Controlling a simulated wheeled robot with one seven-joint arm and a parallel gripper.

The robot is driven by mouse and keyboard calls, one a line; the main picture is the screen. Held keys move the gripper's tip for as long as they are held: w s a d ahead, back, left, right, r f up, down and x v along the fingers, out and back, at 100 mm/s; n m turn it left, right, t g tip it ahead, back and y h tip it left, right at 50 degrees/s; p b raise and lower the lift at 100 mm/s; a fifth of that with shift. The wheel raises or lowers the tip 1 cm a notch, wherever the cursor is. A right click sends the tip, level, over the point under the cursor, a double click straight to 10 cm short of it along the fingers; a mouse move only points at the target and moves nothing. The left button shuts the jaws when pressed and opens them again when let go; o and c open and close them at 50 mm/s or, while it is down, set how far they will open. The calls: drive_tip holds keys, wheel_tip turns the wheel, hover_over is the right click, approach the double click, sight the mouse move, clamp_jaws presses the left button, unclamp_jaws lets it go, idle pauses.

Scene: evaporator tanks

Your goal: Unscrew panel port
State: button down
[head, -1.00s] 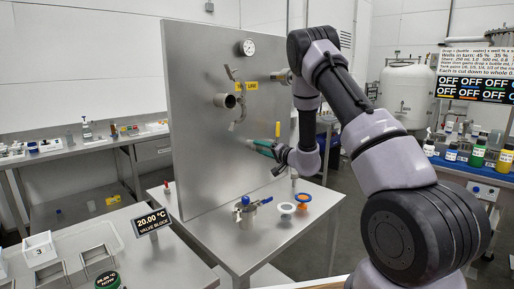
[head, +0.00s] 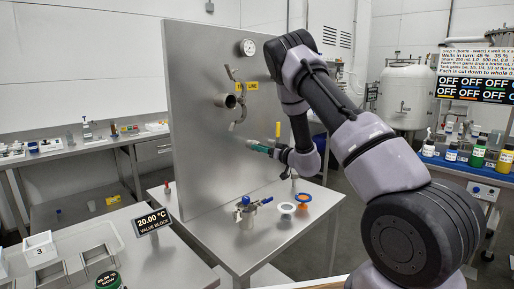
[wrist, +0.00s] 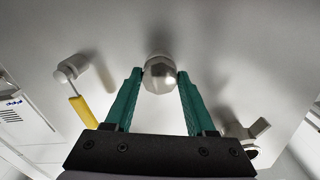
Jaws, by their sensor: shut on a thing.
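The upright steel panel (head: 205,150) stands on a steel table. In the wrist view, a rounded, faceted metal port cap (wrist: 160,76) sits on the panel face (wrist: 215,50). My gripper (wrist: 160,78) has teal fingers on both sides of the cap, shut on its edges. In the head view, my gripper (head: 249,145) reaches to the panel from the right, below the open pipe stub (head: 226,101). The cap itself is too small or hidden to make out there.
A gauge (head: 247,47) and yellow label (head: 246,86) are on the panel above. A yellow-handled lever (wrist: 82,110) is left of my fingers in the wrist view, with a pipe fitting (wrist: 245,132) at right. A blue-handled metal fitting (head: 246,212) and a white ring (head: 287,207) are on the table.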

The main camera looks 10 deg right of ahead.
drive_tip(key=shift+d+n, duration=0.2)
drive_tip(key=shift+n, duration=0.3)
drive_tip(key=c, duration=0.5)
unclamp_jaws()
